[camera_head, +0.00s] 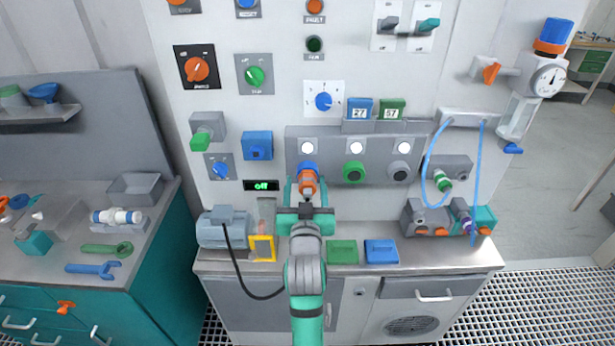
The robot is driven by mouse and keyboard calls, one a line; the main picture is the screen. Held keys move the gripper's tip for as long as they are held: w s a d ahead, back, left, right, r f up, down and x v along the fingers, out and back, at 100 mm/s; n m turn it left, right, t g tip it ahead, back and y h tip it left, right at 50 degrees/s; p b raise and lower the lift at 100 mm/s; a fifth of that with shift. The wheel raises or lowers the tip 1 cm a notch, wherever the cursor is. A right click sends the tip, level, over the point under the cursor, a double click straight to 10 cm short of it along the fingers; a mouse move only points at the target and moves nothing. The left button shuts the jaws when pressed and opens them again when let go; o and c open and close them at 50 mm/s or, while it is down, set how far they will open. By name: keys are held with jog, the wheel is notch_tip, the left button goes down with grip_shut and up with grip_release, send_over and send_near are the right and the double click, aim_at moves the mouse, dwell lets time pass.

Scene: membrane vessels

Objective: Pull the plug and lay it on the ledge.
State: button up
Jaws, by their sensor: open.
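Which part is the plug I cannot tell for sure. A green block-shaped piece (201,141) sticks out of a grey box at the panel's left. A green-and-white piece (443,182) sits in a grey block at the right. Blue (307,167), green (354,172) and grey (399,171) round pieces sit in the grey strip under three white discs. My gripper (307,188) is open in front of the blue piece, with an orange part showing between its fingers; contact cannot be told. The grey ledge (415,252) runs along the panel's foot.
A motor (223,230), a yellow frame (262,248), green (342,252) and blue (381,252) trays stand on the ledge. A blue hose (476,170) hangs at the right. Bare ledge shows right of the blue tray. A side bench (145,230) stands left.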

aim_at(306, 197)
jog(key=shift+w, duration=0.1)
jog(key=shift+c, duration=0.4)
jog(key=c, duration=1.3)
jog(key=shift+a, duration=0.2)
grip_shut()
jog(key=shift+s+a, duration=0.1)
jog(key=shift+s, duration=0.3)
jog(key=shift+s+d, duration=0.35)
jog(key=shift+s, duration=1.7)
jog(key=shift+s+d, duration=0.1)
jog(key=shift+s, duration=0.5)
